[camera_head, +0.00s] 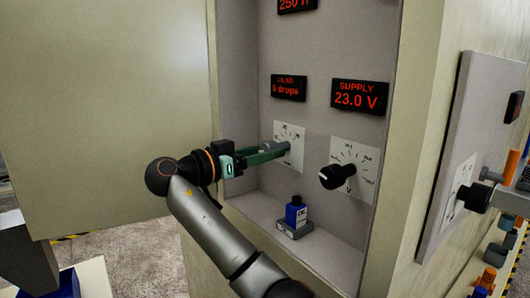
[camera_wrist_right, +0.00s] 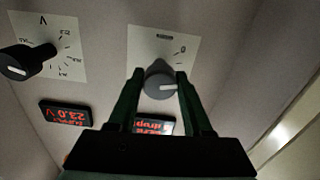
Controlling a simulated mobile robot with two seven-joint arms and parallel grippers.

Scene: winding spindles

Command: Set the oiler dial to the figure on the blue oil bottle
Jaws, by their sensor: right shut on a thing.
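My right gripper (camera_head: 283,149) is shut on the grey oiler dial, on a white scale plate (camera_head: 291,135) inside the open cabinet. In the right wrist view the dial (camera_wrist_right: 160,82) sits between the two fingers of the gripper (camera_wrist_right: 160,76). Its pale pointer line shows there. The red oiler display (camera_head: 288,88) above reads what looks like 5 drops, though the digit is not sharp. The blue oil bottle (camera_head: 296,211) stands upright on a small grey stand on the cabinet ledge; its label is too small to read. My left gripper is not in view.
A black supply knob (camera_head: 337,176) sits close right of the oiler dial, below a supply display (camera_head: 359,96) reading 23.0 V. The open cabinet door (camera_head: 105,110) fills the left. A grey side panel (camera_head: 462,130) stands at the right.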

